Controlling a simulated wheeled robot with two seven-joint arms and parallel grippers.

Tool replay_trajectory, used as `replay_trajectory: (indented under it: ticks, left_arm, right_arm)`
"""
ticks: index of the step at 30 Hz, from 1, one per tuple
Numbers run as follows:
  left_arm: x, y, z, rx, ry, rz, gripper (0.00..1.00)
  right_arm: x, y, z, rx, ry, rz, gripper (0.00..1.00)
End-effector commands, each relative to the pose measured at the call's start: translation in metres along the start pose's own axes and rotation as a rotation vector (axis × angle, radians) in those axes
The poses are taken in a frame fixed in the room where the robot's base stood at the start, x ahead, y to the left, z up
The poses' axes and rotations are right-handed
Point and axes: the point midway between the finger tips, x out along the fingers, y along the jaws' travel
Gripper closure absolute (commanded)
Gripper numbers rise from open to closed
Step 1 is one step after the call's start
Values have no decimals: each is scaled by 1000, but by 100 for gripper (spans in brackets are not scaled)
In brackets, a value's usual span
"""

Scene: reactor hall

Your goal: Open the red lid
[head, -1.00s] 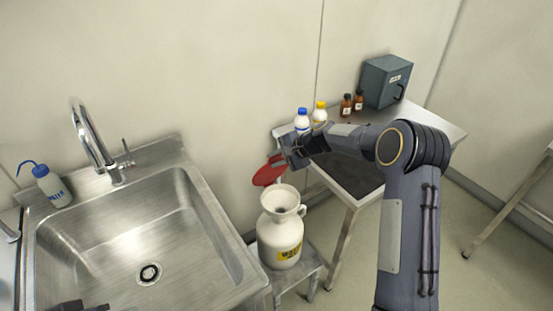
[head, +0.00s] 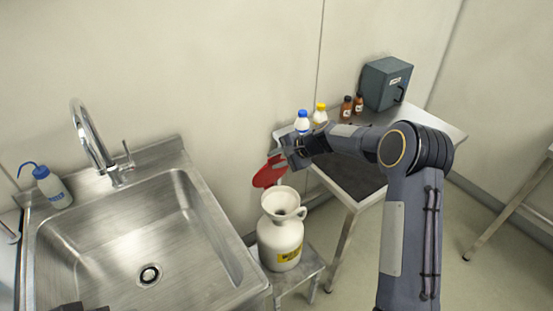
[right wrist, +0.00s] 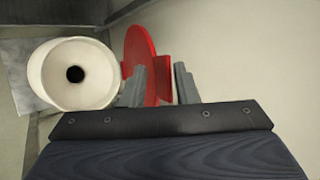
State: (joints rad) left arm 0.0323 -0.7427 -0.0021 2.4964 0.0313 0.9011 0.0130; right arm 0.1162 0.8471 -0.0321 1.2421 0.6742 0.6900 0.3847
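The red lid (head: 268,174) stands steeply raised behind the mouth of the cream container (head: 281,240), whose opening is uncovered. The right wrist view also shows the lid (right wrist: 137,52) edge-on beside the container's round mouth (right wrist: 75,72). My right gripper (head: 278,158) is at the lid's upper right. In the right wrist view its two fingers (right wrist: 160,86) are apart, with the lid's rim and small red tab between them; a narrow gap shows on the left of the tab. A dark part of my left arm or gripper (head: 82,307) just shows at the bottom edge.
The container stands on a low metal stool (head: 300,274), between a steel sink (head: 225,262) and a side table (head: 342,193). On the table are white bottles, brown bottles and a grey box (head: 387,83). The wall is close behind the lid.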

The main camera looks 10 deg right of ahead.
Motion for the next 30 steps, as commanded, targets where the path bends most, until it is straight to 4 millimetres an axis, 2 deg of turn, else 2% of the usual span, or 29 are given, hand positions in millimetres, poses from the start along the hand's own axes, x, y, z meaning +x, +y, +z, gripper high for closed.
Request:
replay_trajectory:
  ticks: [9, 13, 18, 24, 28, 30]
  left_arm:
    - [11, -5, 6, 0, 0, 0, 64]
    - [13, -6, 7, 0, 0, 0, 64]
    - [14, -6, 7, 0, 0, 0, 64]
    - [14, -6, 7, 0, 0, 0, 64]
    - [14, -6, 7, 0, 0, 0, 64]
    - [14, -6, 7, 0, 0, 0, 64]
  right_arm:
    - [-51, 0, 0, -2, 4, -6, 73]
    - [-67, -2, 0, -4, 3, -6, 73]
    - [-76, -2, 1, -3, 2, -5, 73]
    - [-76, -2, 1, -3, 2, -5, 73]
    - [-82, -2, 5, -14, 4, -4, 88]
    - [-95, -2, 13, -43, 8, 1, 98]
